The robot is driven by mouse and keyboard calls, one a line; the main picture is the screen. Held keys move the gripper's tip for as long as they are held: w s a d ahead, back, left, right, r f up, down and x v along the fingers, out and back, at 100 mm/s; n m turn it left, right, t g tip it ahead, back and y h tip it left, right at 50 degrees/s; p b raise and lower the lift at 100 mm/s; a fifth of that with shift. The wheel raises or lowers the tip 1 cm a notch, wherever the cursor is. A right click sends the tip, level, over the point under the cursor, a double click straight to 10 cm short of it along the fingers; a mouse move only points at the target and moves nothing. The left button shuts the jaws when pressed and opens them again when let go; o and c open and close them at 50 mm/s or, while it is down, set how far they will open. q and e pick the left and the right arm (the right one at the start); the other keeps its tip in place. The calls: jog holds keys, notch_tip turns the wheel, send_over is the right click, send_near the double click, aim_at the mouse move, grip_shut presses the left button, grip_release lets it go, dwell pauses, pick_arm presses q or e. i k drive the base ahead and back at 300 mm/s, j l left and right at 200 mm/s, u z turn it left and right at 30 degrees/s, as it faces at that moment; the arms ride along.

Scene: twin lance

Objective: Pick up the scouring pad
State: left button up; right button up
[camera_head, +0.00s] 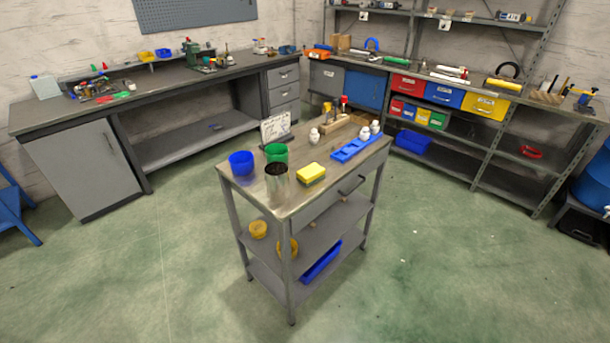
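The scouring pad (311,173) is a small yellow block with a dark edge underneath. It lies flat on the top of the metal cart (313,192), near the front edge in the middle of the view. A metal can with dark contents (277,185) stands just to its left, and a blue tray (357,145) lies to its right. Neither of my grippers shows in the head view.
A blue cup (241,163), a green cup (276,153) and a written card (275,127) stand on the cart's left part. A workbench (150,83) and shelves (465,110) line the walls. The green floor around the cart is clear.

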aim_at(308, 175)
jog(key=z, duration=2.6)
jog(key=j+z, duration=0.15)
jog(key=z, duration=0.25)
jog(key=k+z, duration=0.15)
jog(key=z, duration=0.3)
jog(key=k+j+z, duration=0.15)
jog(key=z, duration=0.25)
jog(key=k+j, duration=0.15)
jog(key=k, duration=0.3)
jog(key=k+j, duration=0.2)
jog(key=k, duration=0.2)
jog(key=k+j, duration=0.15)
jog(key=k, duration=0.3)
